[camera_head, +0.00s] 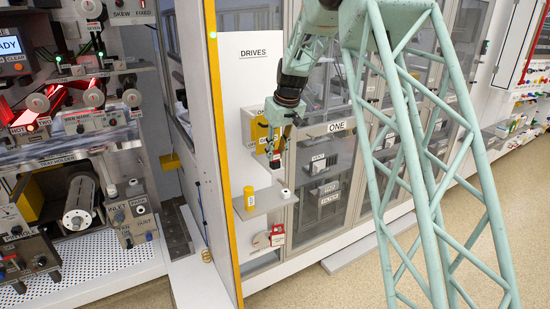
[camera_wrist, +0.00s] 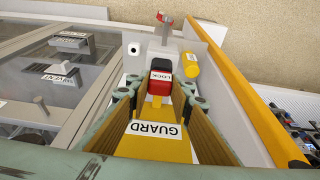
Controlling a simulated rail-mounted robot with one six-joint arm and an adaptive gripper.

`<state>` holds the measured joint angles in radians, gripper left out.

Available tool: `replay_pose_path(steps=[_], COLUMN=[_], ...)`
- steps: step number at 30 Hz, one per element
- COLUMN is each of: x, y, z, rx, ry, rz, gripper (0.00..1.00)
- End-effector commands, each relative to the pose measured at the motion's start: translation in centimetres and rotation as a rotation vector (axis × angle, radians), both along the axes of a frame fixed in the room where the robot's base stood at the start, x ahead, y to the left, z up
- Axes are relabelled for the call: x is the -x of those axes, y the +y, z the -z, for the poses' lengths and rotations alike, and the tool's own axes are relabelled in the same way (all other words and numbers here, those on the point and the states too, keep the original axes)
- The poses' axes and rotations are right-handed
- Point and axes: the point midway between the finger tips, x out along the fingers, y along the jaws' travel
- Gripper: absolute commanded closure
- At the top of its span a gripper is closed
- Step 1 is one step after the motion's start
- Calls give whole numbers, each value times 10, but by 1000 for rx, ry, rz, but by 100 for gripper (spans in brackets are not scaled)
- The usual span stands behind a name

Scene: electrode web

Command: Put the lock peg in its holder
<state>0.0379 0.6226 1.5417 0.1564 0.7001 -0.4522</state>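The lock peg (camera_wrist: 160,86), red and black with a white LOCK label, is at the far end of the yellow guard (camera_wrist: 155,148) in the wrist view. My gripper (camera_wrist: 159,88) has its fingers wide apart, one on each side of the peg, with gaps visible between. In the head view my gripper (camera_head: 274,149) hangs before the white DRIVES panel, and a small red part, seemingly the peg (camera_head: 273,161), shows between its fingers. Whether the peg sits in the guard cannot be told. I cannot identify the holder for sure.
A red tagged handle (camera_head: 277,236) is lower on the panel. A yellow-edged post (camera_head: 222,155) stands left. Grey glazed cabinet doors (camera_head: 325,180) are right.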

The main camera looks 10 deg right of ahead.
Motion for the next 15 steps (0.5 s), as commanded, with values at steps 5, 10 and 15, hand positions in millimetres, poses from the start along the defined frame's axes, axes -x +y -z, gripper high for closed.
replay_pose_path(steps=[5,10,15], x=[0,0,0], y=[0,0,0], z=[0,-1,-2], rx=[0,0,0], ry=[0,0,0], rz=[0,0,0], gripper=[99,99,99])
